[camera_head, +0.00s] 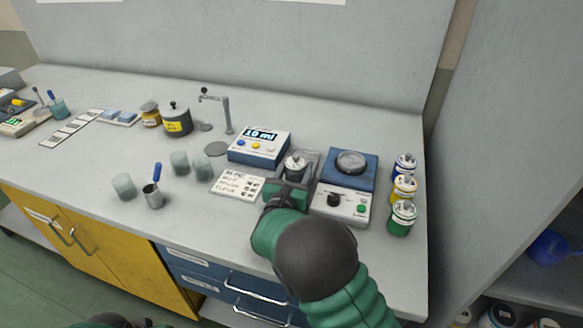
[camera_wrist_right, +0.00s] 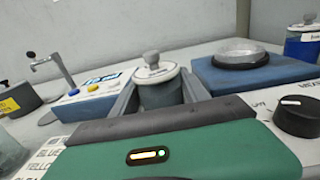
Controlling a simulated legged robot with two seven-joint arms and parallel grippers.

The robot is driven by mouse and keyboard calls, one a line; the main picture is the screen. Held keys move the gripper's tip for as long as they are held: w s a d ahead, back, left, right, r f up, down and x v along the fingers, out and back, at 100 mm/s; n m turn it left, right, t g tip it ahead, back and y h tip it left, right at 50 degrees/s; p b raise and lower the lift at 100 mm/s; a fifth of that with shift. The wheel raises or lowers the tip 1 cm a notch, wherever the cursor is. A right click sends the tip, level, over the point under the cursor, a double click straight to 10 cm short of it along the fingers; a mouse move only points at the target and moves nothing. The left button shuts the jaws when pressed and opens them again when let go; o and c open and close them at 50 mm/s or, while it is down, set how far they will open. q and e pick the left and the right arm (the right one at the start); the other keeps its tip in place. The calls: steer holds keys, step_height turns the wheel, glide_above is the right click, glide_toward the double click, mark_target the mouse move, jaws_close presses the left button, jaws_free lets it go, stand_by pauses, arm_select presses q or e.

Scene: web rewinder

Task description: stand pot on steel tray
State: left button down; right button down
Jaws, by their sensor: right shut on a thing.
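The pot (camera_head: 295,168) is a small grey vessel with a pale lid and a round grey knob. It also shows in the right wrist view (camera_wrist_right: 159,92), upright. My right gripper (camera_head: 293,178) is shut on it, with one grey finger on each side in the wrist view (camera_wrist_right: 157,92). My left gripper is out of view.
A blue-and-white display box (camera_head: 259,147) stands left of the pot, and a mixer (camera_head: 345,185) stands close on its right. A label card (camera_head: 238,184) lies at front left. Several capped bottles (camera_head: 403,190) line the right edge. A larger yellow-labelled pot (camera_head: 176,121) stands farther left.

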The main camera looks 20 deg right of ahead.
steer(key=shift+d, duration=0.15)
steer(key=shift+a, duration=0.7)
steer(key=shift+a+f, duration=0.15)
steer(key=shift+a, duration=0.05)
steer(key=shift+d+f+b, duration=0.1)
steer(key=shift+d+b, duration=0.1)
steer(key=shift+b, duration=0.1)
steer(key=c, duration=0.8)
jaws_free()
steer(key=shift+d, duration=0.25)
steer(key=o, duration=0.3)
steer(key=shift+d, duration=0.15)
steer(key=shift+o, duration=0.2)
steer(key=shift+a, duration=0.2)
steer(key=o, duration=0.5)
steer(key=shift+a, duration=0.2)
steer(key=shift+c, duration=0.2)
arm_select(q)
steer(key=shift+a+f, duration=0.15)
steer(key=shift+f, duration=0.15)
arm_select(e)
steer(key=shift+d, duration=0.15)
